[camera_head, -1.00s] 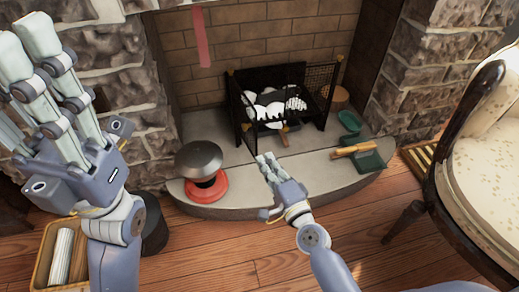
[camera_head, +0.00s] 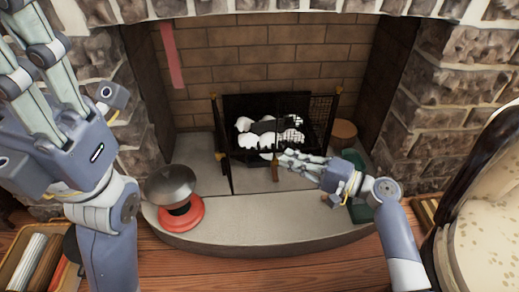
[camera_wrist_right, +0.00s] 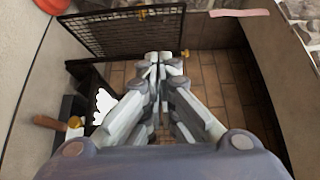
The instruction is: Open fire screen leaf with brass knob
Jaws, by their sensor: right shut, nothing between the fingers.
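The black fire screen (camera_head: 320,122) stands on the hearth around white log-shaped pieces (camera_head: 270,130). Its right side is mesh. Its left leaf (camera_head: 226,170) shows almost edge-on and stands out toward the front, with a brass knob (camera_head: 220,157) on it. In the right wrist view the mesh leaf (camera_wrist_right: 115,32) lies beyond the fingertips, with a brass knob (camera_wrist_right: 143,13) at its edge. My right gripper (camera_head: 281,157) is shut and empty, pointing left in front of the screen, apart from the leaf. My left gripper (camera_head: 30,60) is raised at the left, open, its tips partly cut off.
A metal bowl (camera_head: 170,183) on a red base (camera_head: 182,217) sits at the hearth's left. A wooden handle (camera_head: 275,170) is by the grate. Green items (camera_head: 359,212) lie under my right arm. A cream chair (camera_head: 490,210) stands right; a box (camera_head: 25,265) is lower left.

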